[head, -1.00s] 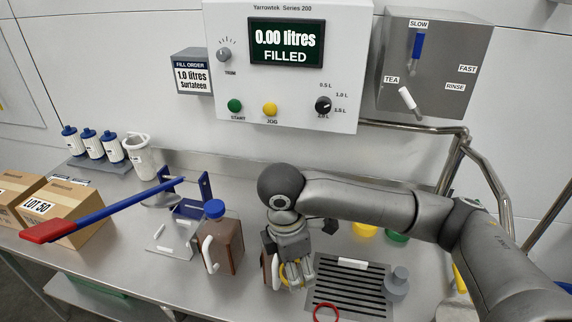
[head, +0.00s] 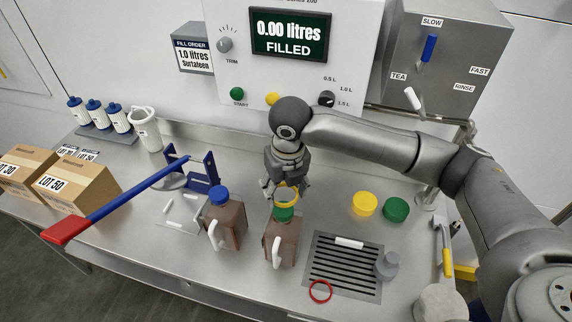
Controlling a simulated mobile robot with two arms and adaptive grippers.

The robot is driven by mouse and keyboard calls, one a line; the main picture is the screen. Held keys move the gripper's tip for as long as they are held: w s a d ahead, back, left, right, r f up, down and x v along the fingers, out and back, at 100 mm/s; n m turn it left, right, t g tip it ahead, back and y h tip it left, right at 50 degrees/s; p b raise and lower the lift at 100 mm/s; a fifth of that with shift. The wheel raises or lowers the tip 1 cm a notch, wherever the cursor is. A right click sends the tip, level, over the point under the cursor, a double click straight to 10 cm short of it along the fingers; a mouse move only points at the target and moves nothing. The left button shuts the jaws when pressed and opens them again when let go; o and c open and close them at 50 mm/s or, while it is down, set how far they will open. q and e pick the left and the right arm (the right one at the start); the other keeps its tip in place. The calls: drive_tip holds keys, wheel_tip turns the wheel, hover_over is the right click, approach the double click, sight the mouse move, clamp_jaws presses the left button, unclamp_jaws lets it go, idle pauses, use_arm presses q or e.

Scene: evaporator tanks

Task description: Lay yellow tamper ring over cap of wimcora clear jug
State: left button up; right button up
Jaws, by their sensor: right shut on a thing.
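A brown jug (head: 280,246) with a white handle and a green cap (head: 283,214) stands in the middle of the bench. My right gripper (head: 287,190) is shut on a yellow ring (head: 286,197) and holds it at the top of the green cap. I cannot tell whether the ring touches the cap. A second brown jug (head: 226,222) with a blue cap (head: 218,194) stands to its left. No jug looks clear, and I cannot read a wimcora label on either. My left gripper is not in view.
A blue press with a long red-ended lever (head: 130,195) stands at left, near boxes (head: 75,190). A yellow lid (head: 365,203) and a green lid (head: 396,209) lie right of the jug. A red ring (head: 320,291) lies by the drain grate (head: 345,266). A hammer (head: 444,247) lies farther right.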

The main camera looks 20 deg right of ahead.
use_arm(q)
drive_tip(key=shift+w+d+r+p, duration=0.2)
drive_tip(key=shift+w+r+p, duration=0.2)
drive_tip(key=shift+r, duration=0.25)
use_arm(e)
drive_tip(key=shift+w+d+r+n, duration=0.1)
drive_tip(key=shift+w+r+n, duration=0.2)
drive_tip(key=shift+n, duration=0.3)
drive_tip(key=shift+w+d+r+n, duration=0.1)
drive_tip(key=shift+w+r+n, duration=0.1)
drive_tip(key=shift+w+n, duration=0.3)
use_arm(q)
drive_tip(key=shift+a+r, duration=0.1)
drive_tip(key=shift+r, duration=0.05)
use_arm(e)
drive_tip(key=shift+s, duration=0.1)
drive_tip(key=shift+f+b, duration=0.4)
drive_tip(key=shift+f, duration=1.95)
use_arm(q)
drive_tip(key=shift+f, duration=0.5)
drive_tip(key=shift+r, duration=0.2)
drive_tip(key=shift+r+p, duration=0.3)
drive_tip(key=shift+p, duration=0.15)
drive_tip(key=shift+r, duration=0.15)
